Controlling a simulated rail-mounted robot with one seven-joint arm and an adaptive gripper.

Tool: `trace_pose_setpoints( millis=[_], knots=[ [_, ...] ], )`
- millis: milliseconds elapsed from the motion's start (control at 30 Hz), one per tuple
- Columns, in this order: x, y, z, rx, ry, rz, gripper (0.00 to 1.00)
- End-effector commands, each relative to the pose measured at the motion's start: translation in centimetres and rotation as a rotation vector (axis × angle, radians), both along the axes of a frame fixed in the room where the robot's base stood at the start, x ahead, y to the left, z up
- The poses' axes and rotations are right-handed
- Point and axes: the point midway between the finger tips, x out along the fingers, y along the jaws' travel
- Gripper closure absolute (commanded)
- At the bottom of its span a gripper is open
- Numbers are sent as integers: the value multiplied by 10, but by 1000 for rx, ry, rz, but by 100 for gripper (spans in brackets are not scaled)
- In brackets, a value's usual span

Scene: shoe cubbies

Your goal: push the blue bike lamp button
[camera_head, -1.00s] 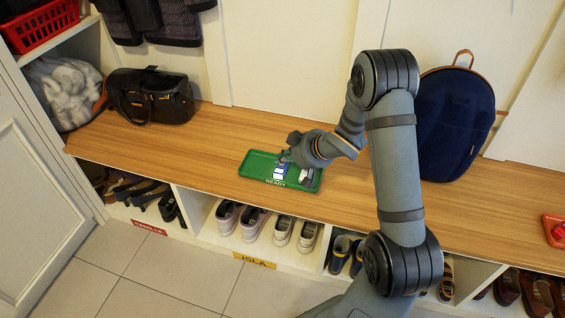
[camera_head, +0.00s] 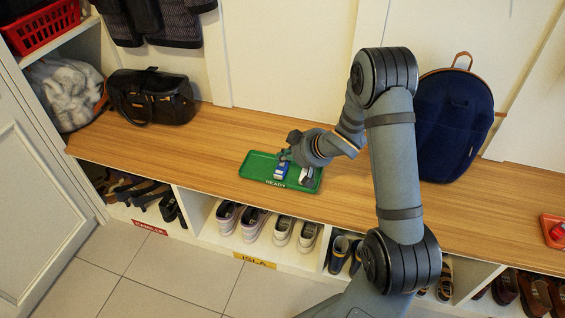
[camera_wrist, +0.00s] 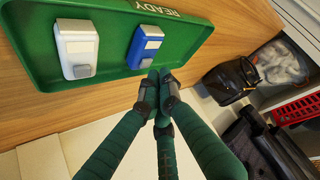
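The blue bike lamp (camera_wrist: 139,54) lies on the green tray in the wrist view, with a pale raised block on its top and a small light piece at its lower end. It also shows in the head view (camera_head: 281,171). A white bike lamp (camera_wrist: 77,47) with a grey block lies beside it, and also shows in the head view (camera_head: 305,176). My gripper (camera_wrist: 159,73) has its fingertips together with nothing between them. In the wrist view the tips appear just below the blue lamp's lower end. Contact with the lamp cannot be told.
The green tray (camera_head: 251,171), marked READY, rests on the wooden bench (camera_head: 215,150). A black bag (camera_head: 150,98) stands at left and a navy backpack (camera_head: 455,125) at right. A red tray (camera_head: 551,224) is at far right. Shoes fill the cubbies below.

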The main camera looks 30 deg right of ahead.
Motion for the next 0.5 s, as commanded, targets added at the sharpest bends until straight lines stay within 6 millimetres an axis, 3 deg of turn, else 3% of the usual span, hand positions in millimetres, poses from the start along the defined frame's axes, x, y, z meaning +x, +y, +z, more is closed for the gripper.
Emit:
trace_pose_setpoints(
  millis=[167,500],
  knots=[
    [0,0,7,0,0,0,100],
    [0,0,44,0,0,0,100]
  ],
)
